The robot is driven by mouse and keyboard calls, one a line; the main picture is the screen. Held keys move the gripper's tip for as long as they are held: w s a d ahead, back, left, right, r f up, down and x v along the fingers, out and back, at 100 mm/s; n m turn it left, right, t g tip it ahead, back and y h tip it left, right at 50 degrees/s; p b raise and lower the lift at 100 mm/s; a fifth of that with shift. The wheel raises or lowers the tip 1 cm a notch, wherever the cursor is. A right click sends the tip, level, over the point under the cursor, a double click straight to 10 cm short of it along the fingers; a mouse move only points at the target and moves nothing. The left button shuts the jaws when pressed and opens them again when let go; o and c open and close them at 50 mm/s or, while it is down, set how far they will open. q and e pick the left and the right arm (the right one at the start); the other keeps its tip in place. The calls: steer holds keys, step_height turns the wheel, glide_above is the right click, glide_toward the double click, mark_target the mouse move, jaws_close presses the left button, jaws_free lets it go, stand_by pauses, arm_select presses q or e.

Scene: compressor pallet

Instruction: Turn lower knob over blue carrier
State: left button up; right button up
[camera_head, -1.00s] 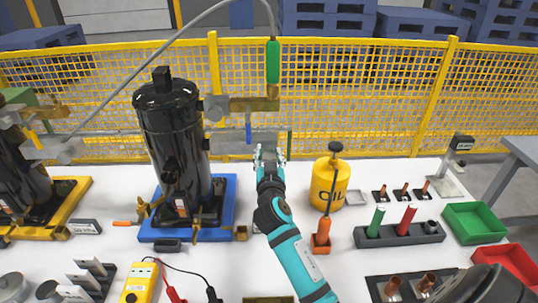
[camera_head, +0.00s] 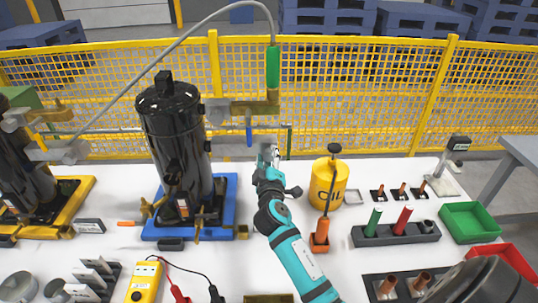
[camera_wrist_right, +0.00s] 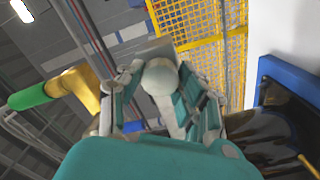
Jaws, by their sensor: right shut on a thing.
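A black compressor (camera_head: 180,145) stands upright on the blue carrier (camera_head: 228,200). Its upper brass fitting (camera_head: 255,107) carries a green hose end and a blue lever. Below it, a grey fitting (camera_head: 232,150) reaches right toward my right gripper. My right gripper (camera_head: 268,153) is at that fitting's right end, above and right of the carrier. In the right wrist view its fingers close around a pale round knob (camera_wrist_right: 160,77), which appears to be the lower knob. The fingers largely hide it in the head view. My left gripper is out of view.
A yellow oil can (camera_head: 327,186) stands close to the right of my right forearm. An orange-based tool (camera_head: 320,240) stands in front of it. A yellow meter (camera_head: 145,283) with leads lies in front. A yellow mesh fence (camera_head: 350,90) runs behind the table.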

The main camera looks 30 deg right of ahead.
steer(key=n, duration=0.1)
steer(key=n+p, duration=0.1)
steer(key=n, duration=0.2)
steer(key=shift+r+n+p, duration=0.25)
steer(key=shift+n+p, duration=0.05)
steer(key=shift+p, duration=0.05)
steer(key=n+p, duration=0.1)
steer(key=n, duration=0.2)
steer(key=shift+n+p, duration=0.35)
steer(key=shift+n, duration=0.05)
steer(key=n+p, duration=0.2)
steer(key=n, duration=0.2)
steer(key=shift+f+n+p, duration=0.15)
steer(key=shift+n+p, duration=0.65)
steer(key=shift+n, duration=0.9)
steer(key=shift+f, duration=0.1)
steer(key=o, duration=1.1)
steer(key=shift+w, duration=0.1)
steer(key=shift+o, duration=0.2)
